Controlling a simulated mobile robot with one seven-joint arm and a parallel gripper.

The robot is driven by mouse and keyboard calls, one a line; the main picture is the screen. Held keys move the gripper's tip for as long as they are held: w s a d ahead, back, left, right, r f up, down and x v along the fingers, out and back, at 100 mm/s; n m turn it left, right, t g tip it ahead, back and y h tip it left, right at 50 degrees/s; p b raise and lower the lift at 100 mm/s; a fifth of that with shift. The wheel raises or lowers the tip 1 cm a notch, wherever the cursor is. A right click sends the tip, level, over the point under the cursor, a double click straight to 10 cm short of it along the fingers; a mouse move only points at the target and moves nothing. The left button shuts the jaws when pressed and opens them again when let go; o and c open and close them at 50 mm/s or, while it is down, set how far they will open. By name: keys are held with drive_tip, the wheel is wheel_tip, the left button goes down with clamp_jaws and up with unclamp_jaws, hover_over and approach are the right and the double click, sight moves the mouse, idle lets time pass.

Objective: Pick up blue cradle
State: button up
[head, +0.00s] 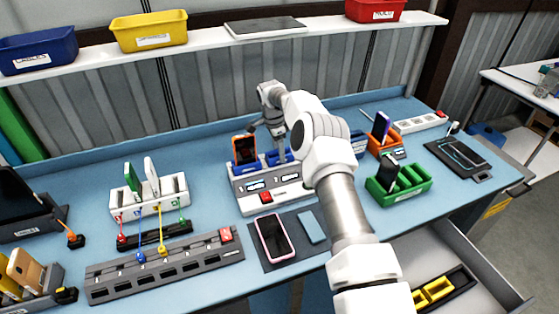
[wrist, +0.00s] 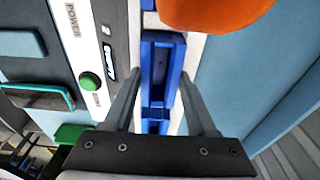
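A blue cradle (wrist: 158,75) sits on a white-and-grey station (wrist: 118,30) and fills the middle of the wrist view. My gripper (wrist: 160,78) is open, with one finger on each side of this cradle. I cannot tell whether the fingers touch it. In the head view, a blue cradle (head: 280,156) shows at the back of the station (head: 262,188), partly hidden by my arm. My gripper (head: 276,136) points down over it. Another blue cradle (head: 244,166) to its left holds a phone in an orange case (head: 243,148). An orange rounded thing (wrist: 215,12) is close above the right finger in the wrist view.
A green cradle (head: 398,183) and an orange cradle with a phone (head: 384,143) stand right of my arm. A pink-edged phone (head: 274,237) lies on a dark mat in front. A shelf with bins (head: 150,31) runs behind. An open drawer (head: 470,262) is at the lower right.

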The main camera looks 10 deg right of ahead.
clamp_jaws()
drive_tip(key=shift+w+r, duration=0.1)
drive_tip(key=shift+r, duration=0.4)
wheel_tip(320, 180, up, 3)
drive_tip(key=shift+r+b, duration=0.15)
drive_tip(key=shift+b, duration=0.5)
drive_tip(key=s+d+r+b, duration=0.1)
drive_tip(key=s+d+r, duration=0.2)
drive_tip(key=d+r, duration=0.3)
drive_tip(key=d, duration=0.5)
drive_tip(key=shift+d+r+b, duration=0.2)
drive_tip(key=shift+r+b, duration=0.2)
